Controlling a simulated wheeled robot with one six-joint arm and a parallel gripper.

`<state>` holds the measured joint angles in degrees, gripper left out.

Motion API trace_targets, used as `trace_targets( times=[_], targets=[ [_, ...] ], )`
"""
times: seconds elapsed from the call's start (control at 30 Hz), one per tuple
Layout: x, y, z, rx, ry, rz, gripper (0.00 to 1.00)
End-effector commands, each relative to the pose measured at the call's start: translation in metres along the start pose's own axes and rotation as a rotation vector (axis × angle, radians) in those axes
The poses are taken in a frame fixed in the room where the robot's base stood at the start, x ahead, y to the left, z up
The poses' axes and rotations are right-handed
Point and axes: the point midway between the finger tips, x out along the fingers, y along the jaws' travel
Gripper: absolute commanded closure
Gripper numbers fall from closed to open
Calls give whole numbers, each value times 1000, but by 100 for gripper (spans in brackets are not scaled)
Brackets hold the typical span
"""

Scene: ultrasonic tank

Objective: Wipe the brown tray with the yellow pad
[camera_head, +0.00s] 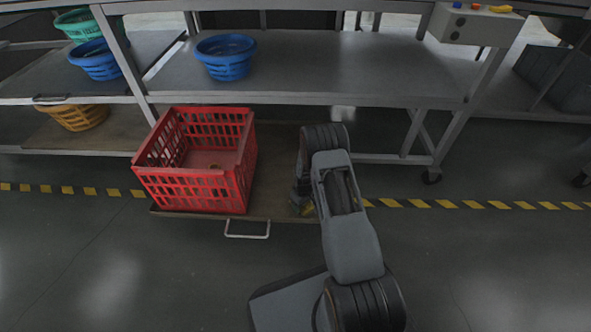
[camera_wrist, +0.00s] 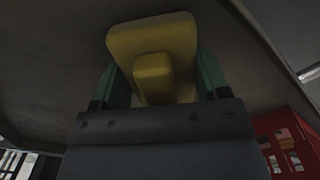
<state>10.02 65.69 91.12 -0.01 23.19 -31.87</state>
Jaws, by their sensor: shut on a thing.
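My gripper (camera_wrist: 153,78) has green fingers shut on the yellow pad (camera_wrist: 150,38), by the block on its back. In the head view a small yellow bit of the pad (camera_head: 308,210) shows below my wrist, near the front right part of the brown tray (camera_head: 275,185). My arm hides most of the pad and the tray's right side there. The tray is a flat brown board low over the floor, with a metal handle at its front. I cannot tell whether the pad touches the tray.
A red crate (camera_head: 240,190) stands on the tray's left part, left of my gripper; it also shows in the wrist view (camera_wrist: 290,145). A grey table shelf (camera_head: 330,70) with a blue basket (camera_head: 226,67) is above and behind. The floor in front is clear.

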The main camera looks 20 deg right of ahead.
Motion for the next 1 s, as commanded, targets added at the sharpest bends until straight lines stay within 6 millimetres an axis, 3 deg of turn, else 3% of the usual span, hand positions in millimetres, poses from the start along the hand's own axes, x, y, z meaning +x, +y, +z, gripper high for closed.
trace_targets(
  times=[0.13, 0.6, 1.0],
  targets=[
    [-28, 0, 0, -1, 1, 1, 54],
    [-68, -2, -1, -5, 1, 0, 54],
    [-82, -2, -1, -6, 0, 0, 54]
  ],
)
